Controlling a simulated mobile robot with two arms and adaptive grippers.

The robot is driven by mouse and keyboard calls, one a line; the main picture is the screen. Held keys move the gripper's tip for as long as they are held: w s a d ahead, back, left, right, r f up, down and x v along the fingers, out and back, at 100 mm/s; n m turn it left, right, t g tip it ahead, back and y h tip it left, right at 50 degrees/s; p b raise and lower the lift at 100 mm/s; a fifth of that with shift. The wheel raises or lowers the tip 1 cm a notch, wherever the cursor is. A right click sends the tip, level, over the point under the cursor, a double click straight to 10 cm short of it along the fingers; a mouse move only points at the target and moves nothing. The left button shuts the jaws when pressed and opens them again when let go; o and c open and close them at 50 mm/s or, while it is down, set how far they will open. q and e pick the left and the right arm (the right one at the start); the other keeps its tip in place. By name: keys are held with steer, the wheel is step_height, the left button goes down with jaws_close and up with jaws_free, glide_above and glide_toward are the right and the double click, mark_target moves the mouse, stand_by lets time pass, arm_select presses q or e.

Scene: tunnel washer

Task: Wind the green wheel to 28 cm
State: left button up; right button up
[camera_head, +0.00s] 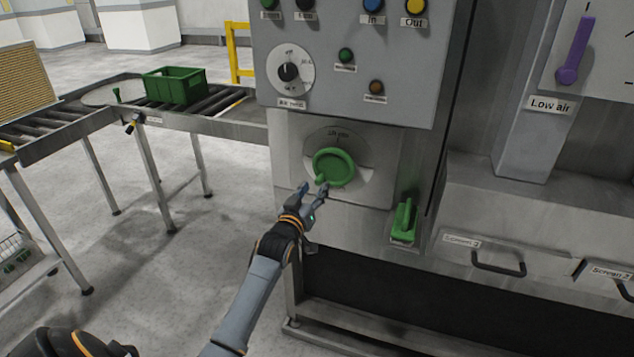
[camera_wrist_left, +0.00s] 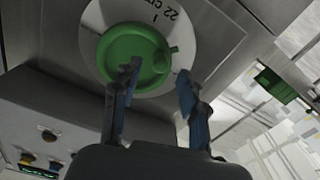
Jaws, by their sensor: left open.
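The green wheel (camera_head: 334,167) sits on a pale round dial on the front of the grey machine. In the head view a small green knob sticks out at its lower left. A mark shows at the top of the dial, its text too small to read there. In the left wrist view the wheel (camera_wrist_left: 130,58) fills the upper middle, and the dial reads "22 cm". My left gripper (camera_head: 314,190) is open just below the wheel. In the left wrist view its two fingers (camera_wrist_left: 158,85) overlap the wheel's edge and knob; I cannot tell whether they touch. My right gripper is not seen.
A panel with a black selector knob (camera_head: 289,72) and several coloured buttons is above the wheel. A green lever (camera_head: 404,219) is at lower right. A purple lever (camera_head: 575,48) is farther right. A roller conveyor with a green crate (camera_head: 175,86) stands left. Drawer handles (camera_head: 498,264) stick out right.

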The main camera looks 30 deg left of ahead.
mark_target(317, 184)
arm_select(q)
steer(key=shift+x, duration=1.2)
steer(key=shift+w, duration=0.3)
steer(key=shift+w+a, duration=0.1)
steer(key=shift+w, duration=0.05)
steer(key=shift+c, duration=0.3)
jaws_close()
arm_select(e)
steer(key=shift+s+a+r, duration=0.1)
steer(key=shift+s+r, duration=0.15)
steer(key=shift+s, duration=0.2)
